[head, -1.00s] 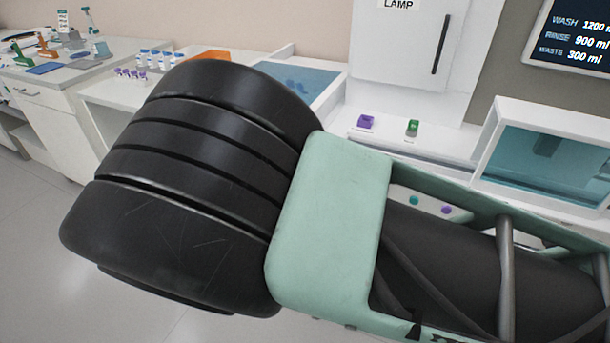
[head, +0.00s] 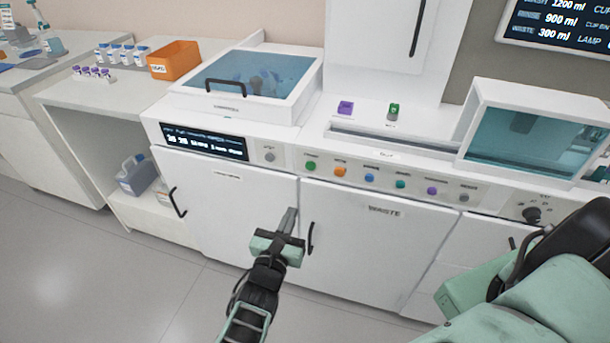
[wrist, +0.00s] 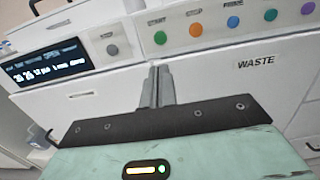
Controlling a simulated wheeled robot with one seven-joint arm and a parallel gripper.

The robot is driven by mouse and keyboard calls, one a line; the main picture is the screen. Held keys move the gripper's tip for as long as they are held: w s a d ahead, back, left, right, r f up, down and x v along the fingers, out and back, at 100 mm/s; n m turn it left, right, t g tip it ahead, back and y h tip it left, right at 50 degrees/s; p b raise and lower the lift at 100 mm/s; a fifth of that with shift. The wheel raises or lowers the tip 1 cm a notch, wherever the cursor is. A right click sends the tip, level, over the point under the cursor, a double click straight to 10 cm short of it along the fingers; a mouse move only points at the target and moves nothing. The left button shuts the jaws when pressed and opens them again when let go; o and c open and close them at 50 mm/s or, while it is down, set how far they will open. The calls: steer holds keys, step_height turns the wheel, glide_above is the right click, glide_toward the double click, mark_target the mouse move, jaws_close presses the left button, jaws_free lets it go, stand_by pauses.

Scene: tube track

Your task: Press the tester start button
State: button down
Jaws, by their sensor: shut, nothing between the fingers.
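The white tester cabinet (head: 230,205) has a row of coloured round buttons along its front panel. The green button (head: 310,166) is at the left end of the row; in the wrist view it (wrist: 160,38) is above my fingertips. An orange button (head: 340,171) and a blue button (head: 371,178) follow to its right. A grey button (head: 269,157) sits beside the dark display (head: 205,141). The small button labels are hard to read. My gripper (head: 291,211) is shut and empty, in front of the cabinet doors and below the buttons in the picture.
Door handles (head: 311,238) stick out from the cabinet front. A WASTE door (head: 385,250) is at right, with a dark knob (head: 532,215) beyond it. A clear-lidded basin (head: 255,80) is on top. An orange bin (head: 174,60) stands on the left bench. Floor at left is clear.

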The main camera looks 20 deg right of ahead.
mark_target(310, 168)
steer(key=p+x, duration=0.3)
steer(key=x, duration=0.9)
steer(key=shift+w+d+r+p, duration=0.1)
steer(key=shift+w+d+p, duration=0.2)
steer(key=shift+p, duration=0.1)
steer(key=shift+w+d, duration=0.35)
steer(key=shift+w, duration=0.15)
